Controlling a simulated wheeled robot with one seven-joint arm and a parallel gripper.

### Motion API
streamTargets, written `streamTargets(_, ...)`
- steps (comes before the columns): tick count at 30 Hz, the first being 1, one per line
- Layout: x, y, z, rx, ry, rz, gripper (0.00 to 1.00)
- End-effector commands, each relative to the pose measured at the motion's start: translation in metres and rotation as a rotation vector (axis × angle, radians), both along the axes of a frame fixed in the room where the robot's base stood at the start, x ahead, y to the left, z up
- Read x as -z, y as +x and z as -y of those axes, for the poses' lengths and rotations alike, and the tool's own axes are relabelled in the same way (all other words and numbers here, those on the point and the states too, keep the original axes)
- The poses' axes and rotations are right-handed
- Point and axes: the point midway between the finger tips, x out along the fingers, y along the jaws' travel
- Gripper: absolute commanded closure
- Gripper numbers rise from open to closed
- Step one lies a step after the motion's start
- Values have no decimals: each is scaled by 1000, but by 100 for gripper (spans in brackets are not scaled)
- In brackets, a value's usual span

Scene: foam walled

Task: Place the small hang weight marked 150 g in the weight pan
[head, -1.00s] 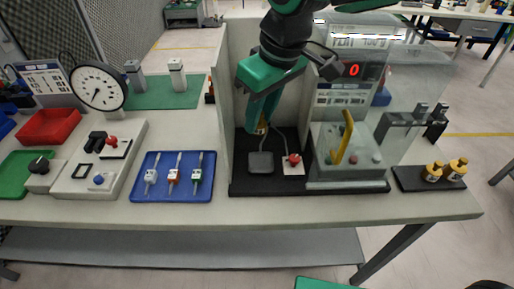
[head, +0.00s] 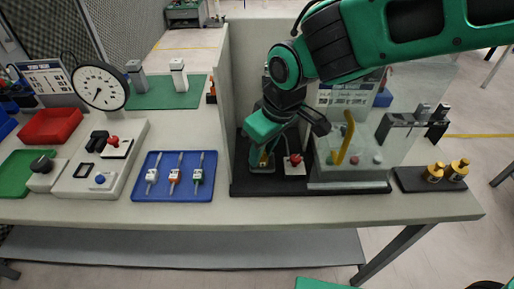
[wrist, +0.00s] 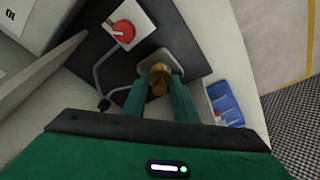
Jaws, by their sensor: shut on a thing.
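My gripper (head: 263,158) is shut on a small brass weight, which shows between the fingers in the wrist view (wrist: 160,80). Its mark cannot be read. The grey square weight pan (head: 262,170) lies on the black base inside the pale walled booth; it also shows in the wrist view (wrist: 149,60). The weight is over the pan, and I cannot tell if it touches. The fingers and weight hide part of the pan. Two more brass weights (head: 433,172) (head: 457,170) stand on a black stand at the right.
A red knob (head: 295,159) on a white block sits right of the pan. A booth wall (head: 222,120) rises at left. A clear box (head: 345,172) with a yellow handle stands right. A blue tray (head: 172,194) with several small tools lies left outside.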

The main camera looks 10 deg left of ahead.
Motion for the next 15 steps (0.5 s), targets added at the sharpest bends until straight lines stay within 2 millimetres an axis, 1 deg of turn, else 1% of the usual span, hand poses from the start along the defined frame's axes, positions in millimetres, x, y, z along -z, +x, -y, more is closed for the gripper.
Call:
streamTargets(5,2,0,0,0,0,0,100)
streamTargets(6,2,0,0,0,0,0,67)
streamTargets(15,1,0,0,-1,0,0,66)
